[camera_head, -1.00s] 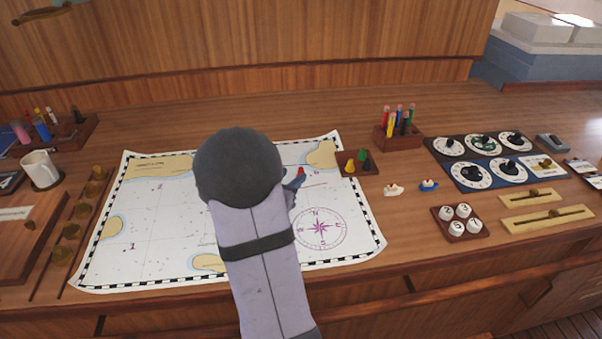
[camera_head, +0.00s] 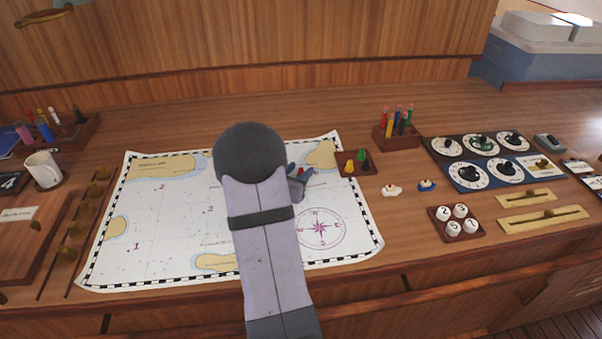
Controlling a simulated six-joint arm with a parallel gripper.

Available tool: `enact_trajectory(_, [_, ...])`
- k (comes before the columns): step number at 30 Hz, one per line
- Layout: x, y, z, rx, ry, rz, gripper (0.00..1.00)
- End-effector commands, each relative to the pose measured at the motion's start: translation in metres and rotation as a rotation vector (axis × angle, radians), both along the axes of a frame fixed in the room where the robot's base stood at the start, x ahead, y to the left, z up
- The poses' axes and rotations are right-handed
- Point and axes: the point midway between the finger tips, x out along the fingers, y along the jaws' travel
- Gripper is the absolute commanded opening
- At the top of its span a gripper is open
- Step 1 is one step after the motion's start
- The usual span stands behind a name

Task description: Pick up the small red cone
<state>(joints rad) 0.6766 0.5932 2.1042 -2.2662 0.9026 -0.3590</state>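My gripper (camera_head: 300,182) is over the right half of the chart, pointing away, mostly behind my own arm. Some blue shows beside the red. I cannot make out whether the fingers are open or shut.
The chart (camera_head: 160,235) lies flat on the desk. A small wooden tray (camera_head: 373,171) holds yellow and green pieces right of my gripper. A pen block (camera_head: 398,138), two small boats (camera_head: 392,190) and dials (camera_head: 488,174) stand further right. A mug (camera_head: 42,170) is far left.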

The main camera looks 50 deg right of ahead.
Motion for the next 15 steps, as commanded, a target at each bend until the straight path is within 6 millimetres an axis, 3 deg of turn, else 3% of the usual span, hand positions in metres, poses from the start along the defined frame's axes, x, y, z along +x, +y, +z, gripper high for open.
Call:
enact_trajectory(2, [0.0, 0.0001, 0.0001, 0.0, 0.0, 0.0, 0.36])
enact_trajectory(6, [0.0, 0.0002, 0.0002, 0.0, 0.0, 0.0, 0.03])
enact_trajectory(7, [-0.0001, 0.0002, 0.0002, 0.0, 0.0, 0.0, 0.0])
enact_trajectory(15, [-0.0002, 0.0002, 0.0004, -0.001, -0.001, 0.0, 0.0])
